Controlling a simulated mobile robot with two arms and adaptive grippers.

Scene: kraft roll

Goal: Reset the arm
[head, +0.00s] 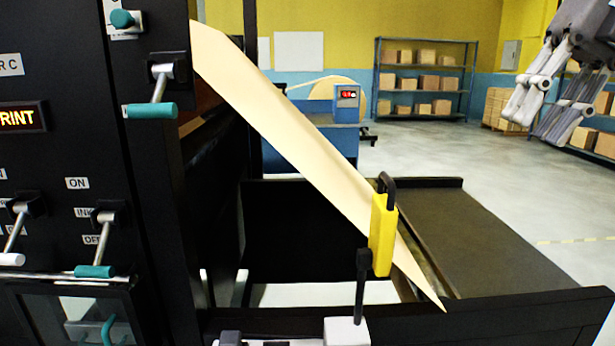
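My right gripper (537,122) hangs in the air at the upper right of the head view. Its two grey fingers are spread apart, with nothing between them. It is well away from the machine and the paper. My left gripper is not in view. A sheet of kraft paper (300,150) slopes down from the black machine at the left to a point near the front rail. A yellow block with a black handle (383,235) stands at the paper's lower part.
The black machine panel (60,140) at the left has several teal-tipped levers and a lit PRINT sign. A dark flat bed (480,235) lies at the right behind a black front rail (500,315). Shelves with boxes (425,80) stand at the back. Floor at the right is open.

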